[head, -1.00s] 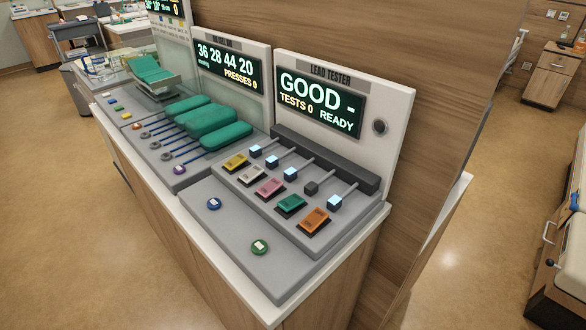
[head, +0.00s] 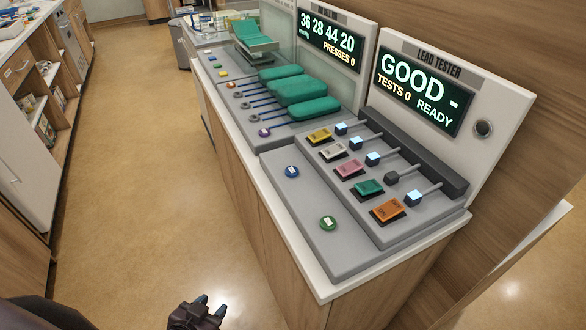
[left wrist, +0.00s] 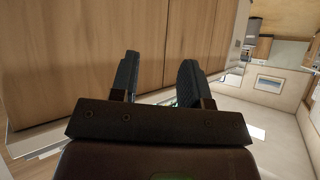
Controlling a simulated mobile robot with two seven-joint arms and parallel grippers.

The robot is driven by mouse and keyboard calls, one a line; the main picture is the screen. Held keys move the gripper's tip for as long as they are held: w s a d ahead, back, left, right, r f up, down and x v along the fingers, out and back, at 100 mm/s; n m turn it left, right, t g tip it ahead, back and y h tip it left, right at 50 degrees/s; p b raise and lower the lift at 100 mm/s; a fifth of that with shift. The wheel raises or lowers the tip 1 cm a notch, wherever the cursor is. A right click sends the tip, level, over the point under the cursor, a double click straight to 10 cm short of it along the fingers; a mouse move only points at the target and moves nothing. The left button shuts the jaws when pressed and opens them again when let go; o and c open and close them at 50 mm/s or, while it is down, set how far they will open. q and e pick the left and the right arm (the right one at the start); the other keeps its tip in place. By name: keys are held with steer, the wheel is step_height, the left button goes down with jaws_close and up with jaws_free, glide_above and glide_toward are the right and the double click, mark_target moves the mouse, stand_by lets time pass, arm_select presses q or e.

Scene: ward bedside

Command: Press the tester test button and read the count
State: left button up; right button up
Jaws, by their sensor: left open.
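The lead tester (head: 424,62) stands at the right end of the counter in the head view. Its display (head: 418,92) reads "GOOD -", "TESTS 0" and "READY". On its sloped base are yellow, white, pink, teal and orange rocker switches, the orange one (head: 389,211) nearest. My left gripper (head: 210,302) is open and empty, low beside the counter's front. Its open fingers (left wrist: 158,80) face wood panels in the left wrist view.
A neighbouring unit with green pads (head: 305,92) and a display reading "36 28 44 20, PRESSES 0" (head: 328,42) stands to the left. The counter's white front edge (head: 268,208) lies between my left gripper and the buttons. Open floor (head: 130,190) lies left.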

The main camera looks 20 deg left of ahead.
arm_select(q)
jaws_close()
stand_by(0.3)
stand_by(1.6)
